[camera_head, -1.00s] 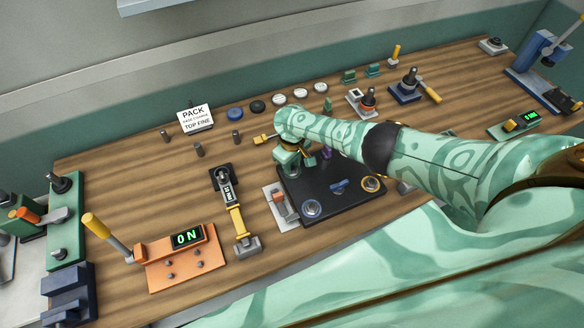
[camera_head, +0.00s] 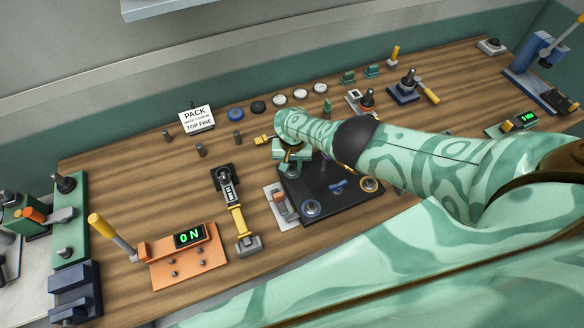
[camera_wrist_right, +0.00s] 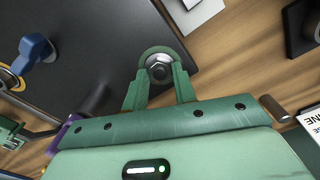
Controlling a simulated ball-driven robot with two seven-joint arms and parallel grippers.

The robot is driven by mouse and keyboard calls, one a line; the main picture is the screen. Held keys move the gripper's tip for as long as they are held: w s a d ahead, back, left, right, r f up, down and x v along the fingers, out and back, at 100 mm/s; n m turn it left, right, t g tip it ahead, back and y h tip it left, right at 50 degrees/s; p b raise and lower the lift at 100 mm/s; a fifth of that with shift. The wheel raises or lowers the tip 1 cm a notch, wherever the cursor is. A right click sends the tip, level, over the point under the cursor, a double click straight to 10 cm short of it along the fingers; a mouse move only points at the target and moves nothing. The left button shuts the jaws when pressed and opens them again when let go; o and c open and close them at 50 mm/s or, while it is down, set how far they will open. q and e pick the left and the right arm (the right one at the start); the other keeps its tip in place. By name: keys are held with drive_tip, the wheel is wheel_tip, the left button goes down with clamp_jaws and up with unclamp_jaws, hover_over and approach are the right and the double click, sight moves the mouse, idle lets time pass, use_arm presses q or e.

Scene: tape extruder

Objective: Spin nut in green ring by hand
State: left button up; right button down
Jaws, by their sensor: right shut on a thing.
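The nut (camera_wrist_right: 159,69) is a silver hex nut on a stud, inside the green ring (camera_wrist_right: 148,54) near a corner of the dark plate (camera_wrist_right: 105,40). In the right wrist view my right gripper (camera_wrist_right: 160,78) has its two green fingers on either side of the nut, shut on it. In the head view the right gripper (camera_head: 291,160) is over the far left corner of the dark plate (camera_head: 335,200), and my arm and gripper hide most of the nut and ring. My left gripper is not in view.
The plate also carries a blue wing knob (camera_head: 338,185) and round fittings, one ringed in yellow (camera_head: 369,185). A grey block with an orange switch (camera_head: 280,204) stands left of the plate. A black and yellow torque-style tool (camera_head: 232,205) lies farther left. Short grey pegs stand behind.

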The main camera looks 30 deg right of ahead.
drive_tip(key=m, duration=0.3)
drive_tip(key=shift+m, duration=0.9)
drive_tip(key=shift+m, duration=1.2)
drive_tip(key=c, duration=1)
unclamp_jaws()
drive_tip(key=shift+c, duration=0.2)
drive_tip(key=shift+r, duration=0.1)
